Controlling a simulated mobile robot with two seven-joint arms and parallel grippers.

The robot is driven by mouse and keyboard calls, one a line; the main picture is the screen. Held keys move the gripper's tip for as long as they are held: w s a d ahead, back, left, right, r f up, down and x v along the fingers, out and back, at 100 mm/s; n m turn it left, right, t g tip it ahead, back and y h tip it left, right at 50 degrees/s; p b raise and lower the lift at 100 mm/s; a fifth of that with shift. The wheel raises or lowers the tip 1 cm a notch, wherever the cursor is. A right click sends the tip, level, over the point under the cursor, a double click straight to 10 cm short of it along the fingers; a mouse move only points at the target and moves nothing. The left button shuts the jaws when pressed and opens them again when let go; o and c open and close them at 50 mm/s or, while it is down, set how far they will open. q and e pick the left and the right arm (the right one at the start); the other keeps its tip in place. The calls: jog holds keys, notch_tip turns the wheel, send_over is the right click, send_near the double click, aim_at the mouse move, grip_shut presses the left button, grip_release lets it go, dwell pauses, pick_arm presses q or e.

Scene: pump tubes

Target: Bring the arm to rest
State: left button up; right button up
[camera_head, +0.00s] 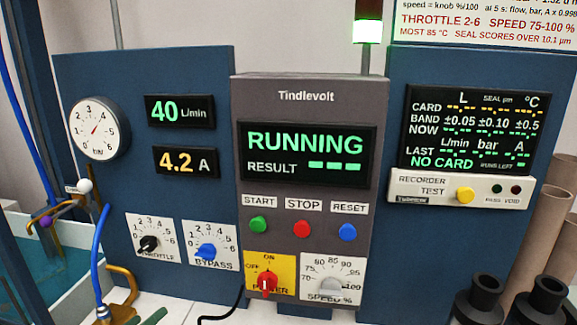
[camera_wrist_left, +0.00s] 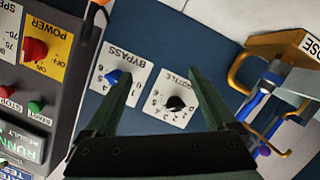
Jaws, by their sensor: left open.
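My left gripper (camera_wrist_left: 160,74) is open and empty in the left wrist view. In the head view only green finger parts (camera_head: 140,315) show at the bottom left, below the throttle dial (camera_head: 150,243). The control box (camera_head: 305,92) reads RUNNING. The flow display (camera_head: 180,112) shows 40 L/min and the current display (camera_head: 186,162) shows 4.2 A. My right gripper is not in view.
Start (camera_head: 258,224), stop (camera_head: 302,229) and reset (camera_head: 347,232) buttons sit above the red power knob (camera_head: 267,284) and speed knob (camera_head: 331,284). Blue hose (camera_head: 101,260) and brass pipes (camera_head: 123,285) stand at the left. Black cylinders (camera_head: 480,298) and brown tubes (camera_head: 545,225) stand at the right.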

pick_arm(q)
jog(key=s+d+f+g, duration=0.1)
jog(key=s+d+f+m, duration=0.1)
jog(key=d+f, duration=0.1)
jog(key=s+d+f+g, duration=0.1)
jog(key=d+f, duration=0.1)
jog(key=shift+s+m+g+h, duration=0.3)
jog(key=shift+s+m, duration=0.05)
jog(key=shift+m, duration=0.05)
jog(key=s+d+f+m+g+y, duration=0.1)
jog(key=s+d+f+g, duration=0.15)
jog(key=s, duration=0.45)
jog(key=s+d+f+m+g+y, duration=0.1)
jog(key=s+d+f+m+g, duration=0.15)
jog(key=s, duration=0.45)
jog(key=s+d+f+m+g+y, duration=0.1)
jog(key=s+d+f+g, duration=0.2)
jog(key=s, duration=0.4)
jog(key=w+d+f+t+h, duration=0.1)
jog(key=w+d+f+t, duration=0.2)
jog(key=f, duration=0.8)
jog(key=shift+w+d+t+h, duration=0.15)
jog(key=shift+w+t+h, duration=0.15)
jog(key=shift+w+t, duration=0.55)
jog(key=shift+s+n+t, duration=0.15)
jog(key=shift+n+t, duration=0.1)
dwell(2.8)
